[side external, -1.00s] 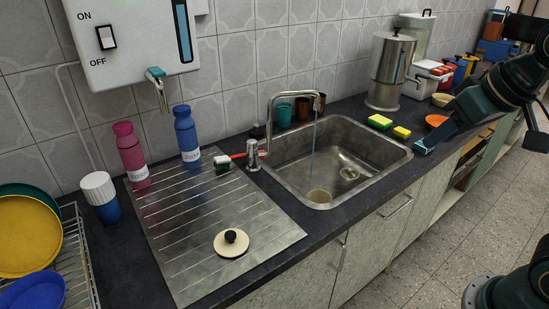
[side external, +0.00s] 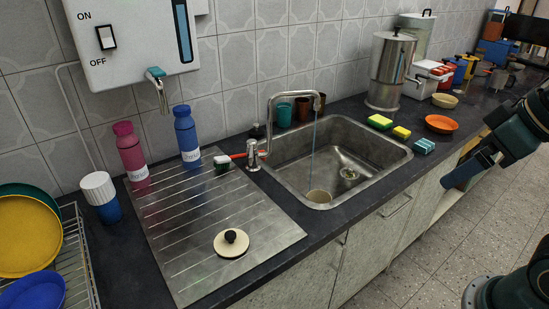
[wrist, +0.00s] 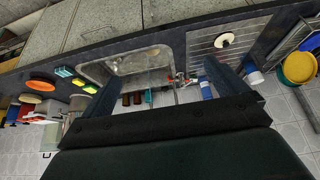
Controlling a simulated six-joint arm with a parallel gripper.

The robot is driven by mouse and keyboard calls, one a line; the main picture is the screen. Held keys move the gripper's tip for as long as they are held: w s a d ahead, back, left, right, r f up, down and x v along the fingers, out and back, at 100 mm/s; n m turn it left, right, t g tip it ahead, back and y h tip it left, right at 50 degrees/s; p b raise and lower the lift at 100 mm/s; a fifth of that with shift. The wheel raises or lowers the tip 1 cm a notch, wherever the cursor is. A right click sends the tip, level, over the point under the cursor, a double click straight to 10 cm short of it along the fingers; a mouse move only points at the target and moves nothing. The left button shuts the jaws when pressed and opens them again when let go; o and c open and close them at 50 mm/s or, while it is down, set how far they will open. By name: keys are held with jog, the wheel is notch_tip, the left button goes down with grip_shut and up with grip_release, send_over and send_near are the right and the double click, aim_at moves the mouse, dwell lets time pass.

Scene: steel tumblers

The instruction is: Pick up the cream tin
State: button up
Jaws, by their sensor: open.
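No thing in view is plainly a cream tin. My gripper (side external: 452,184) is off the counter's front edge, right of the sink and apart from both. In the wrist view my gripper (wrist: 165,80) has its two fingers wide apart, with nothing held between them.
The steel sink (side external: 345,160) has a tall tap (side external: 270,115). Sponges (side external: 380,122), a teal block (side external: 424,146) and an orange bowl (side external: 441,124) lie right of it. A pink bottle (side external: 132,158) and a blue bottle (side external: 187,140) stand at the drainboard's back. The drainboard's middle is clear.

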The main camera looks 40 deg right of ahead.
jog(key=w+d+f+m+g, duration=0.1)
jog(key=w+d+f+g, duration=0.1)
jog(key=w, duration=1)
jog(key=w+d+f+m+g, duration=0.1)
jog(key=w+f, duration=0.1)
jog(key=w, duration=1)
jog(key=w+d+f+m+g, duration=0.1)
jog(key=w+d+f+m, duration=0.15)
jog(key=w+f, duration=0.8)
jog(key=w+d+f, duration=0.1)
jog(key=w+f, duration=0.1)
jog(key=f, duration=0.9)
jog(key=w+d+f+g, duration=0.1)
jog(key=w+f, duration=0.1)
jog(key=f, duration=0.9)
jog(key=shift+w+d+f+g, duration=0.15)
jog(key=shift+d+f+g, duration=0.05)
jog(key=shift+f+g, duration=0.1)
jog(key=shift+f, duration=0.1)
